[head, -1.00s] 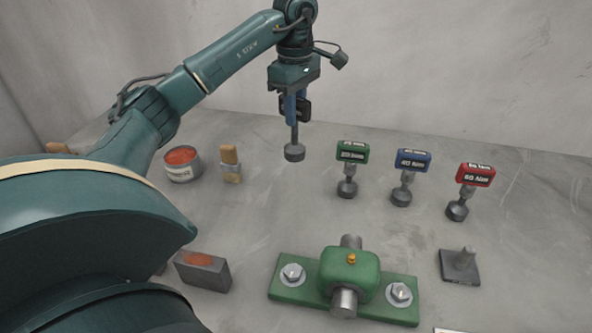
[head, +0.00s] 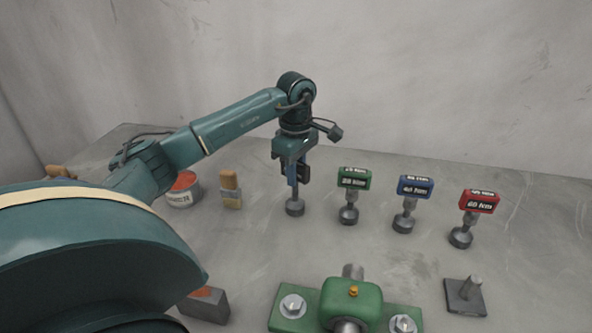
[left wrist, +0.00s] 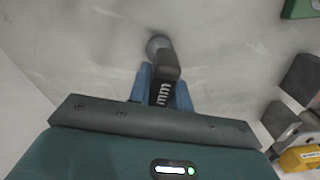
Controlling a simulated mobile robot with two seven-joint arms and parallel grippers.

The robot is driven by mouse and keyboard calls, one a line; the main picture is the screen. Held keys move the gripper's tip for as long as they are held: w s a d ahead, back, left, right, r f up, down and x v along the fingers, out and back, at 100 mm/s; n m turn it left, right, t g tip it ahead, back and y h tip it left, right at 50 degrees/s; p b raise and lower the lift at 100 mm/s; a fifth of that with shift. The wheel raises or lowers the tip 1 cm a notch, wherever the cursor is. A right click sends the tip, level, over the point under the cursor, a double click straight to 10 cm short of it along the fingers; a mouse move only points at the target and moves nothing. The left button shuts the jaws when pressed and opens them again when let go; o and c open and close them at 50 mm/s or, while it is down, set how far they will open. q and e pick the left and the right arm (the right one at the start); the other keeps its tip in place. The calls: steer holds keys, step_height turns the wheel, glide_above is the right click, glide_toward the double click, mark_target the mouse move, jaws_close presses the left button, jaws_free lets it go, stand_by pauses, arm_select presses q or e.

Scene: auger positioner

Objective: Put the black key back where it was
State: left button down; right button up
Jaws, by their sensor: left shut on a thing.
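The black key has a dark handle (head: 304,168) and a round grey socket end (head: 295,207) pointing down. My left gripper (head: 293,174) is shut on the handle and holds the key upright, left of the row of keys. The socket is at or just above the table; I cannot tell if it touches. In the left wrist view the black handle (left wrist: 166,82) sits between the blue fingers of my left gripper (left wrist: 162,88), with the socket (left wrist: 157,45) beyond. The green key (head: 353,180), blue key (head: 413,187) and red key (head: 479,202) stand upright to the right.
A paint can (head: 182,192) and a brush (head: 230,188) stand left of the held key. In front are a green bearing block (head: 352,300) with bolts, a dark plate with a peg (head: 465,295) and a grey block (head: 206,305). The table between is clear.

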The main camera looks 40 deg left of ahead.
arm_select(q)
steer(key=c, duration=1.3)
jaws_free()
steer(key=shift+r, duration=0.1)
step_height(320, 180, up, 12)
